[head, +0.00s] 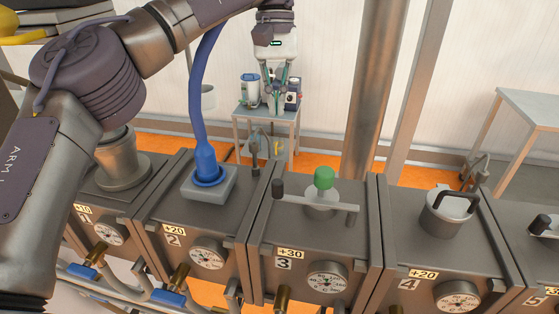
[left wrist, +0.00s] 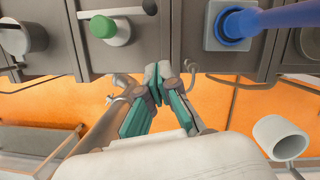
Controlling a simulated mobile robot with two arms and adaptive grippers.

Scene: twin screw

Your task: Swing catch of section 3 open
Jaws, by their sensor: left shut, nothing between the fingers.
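The section 3 box (head: 262,233), marked +30, has a lid with a green knob (head: 324,178). The catch (head: 335,206) is a grey bar with a dark handle at its left end, and it lies across the lid. The green knob (left wrist: 103,27) and the bar's dark end (left wrist: 150,6) also show in the left wrist view, at the top. My left gripper (head: 277,112) is beyond the row of boxes, pointing down, shut and empty. In the left wrist view, its fingertips (left wrist: 157,76) are close together, apart from the bar. My right gripper is not in view.
Section 2 carries a blue hose (head: 203,110) on the left, and section 4 a lidded port (head: 447,215) on the right. A small table (head: 245,112) stands beyond, and a metal post (head: 378,90) rises behind the row.

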